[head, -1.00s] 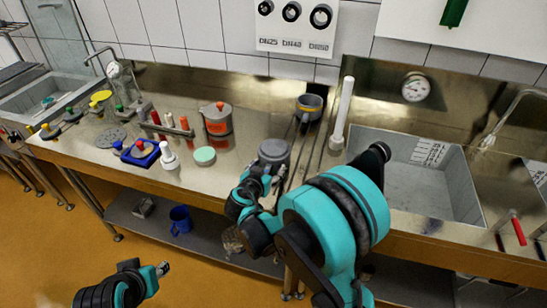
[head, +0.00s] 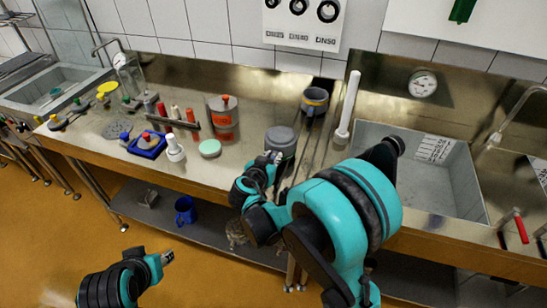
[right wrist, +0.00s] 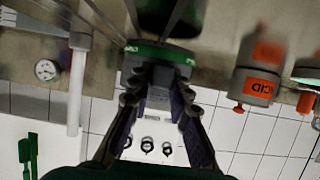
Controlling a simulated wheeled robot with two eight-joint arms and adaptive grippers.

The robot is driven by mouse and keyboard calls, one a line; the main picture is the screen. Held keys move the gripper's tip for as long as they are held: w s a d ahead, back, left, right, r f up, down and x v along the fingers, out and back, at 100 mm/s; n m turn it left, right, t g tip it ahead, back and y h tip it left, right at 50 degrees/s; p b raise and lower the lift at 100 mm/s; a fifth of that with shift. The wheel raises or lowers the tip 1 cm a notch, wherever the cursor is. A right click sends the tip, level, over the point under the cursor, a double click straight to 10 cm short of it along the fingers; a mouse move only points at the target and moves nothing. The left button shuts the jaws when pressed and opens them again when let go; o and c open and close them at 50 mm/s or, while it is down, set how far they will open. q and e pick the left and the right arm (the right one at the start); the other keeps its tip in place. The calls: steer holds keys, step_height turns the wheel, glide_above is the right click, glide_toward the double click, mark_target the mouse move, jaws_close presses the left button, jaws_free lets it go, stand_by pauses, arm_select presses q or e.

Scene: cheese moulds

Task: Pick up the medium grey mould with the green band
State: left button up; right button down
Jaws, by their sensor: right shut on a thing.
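The grey mould (head: 281,139) is at the front of the steel counter, right of the pale green disc. My right gripper (head: 272,158) is shut on it from the front side. In the head view the band cannot be made out, and whether the mould touches the counter is hard to tell. My left gripper (head: 167,257) is low at the left, in front of the counter, away from the mould; its jaws are too small to read.
A dark grey cup with a yellowish band (head: 315,100) stands behind the mould. A white upright rod (head: 349,105) and the sink (head: 425,175) are to the right. An orange-labelled can (head: 223,118), pale green disc (head: 210,148) and blue tray (head: 147,146) are to the left.

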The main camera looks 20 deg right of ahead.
steer(key=r, duration=0.1)
steer(key=r+p, duration=0.1)
steer(key=r, duration=0.1)
steer(key=shift+s+d+r, duration=0.15)
steer(key=shift+s+r, duration=0.05)
steer(key=shift+s, duration=0.15)
steer(key=s+d+r+p, duration=0.4)
steer(key=s+r, duration=0.2)
steer(key=s, duration=0.4)
steer(key=shift+d, duration=0.3)
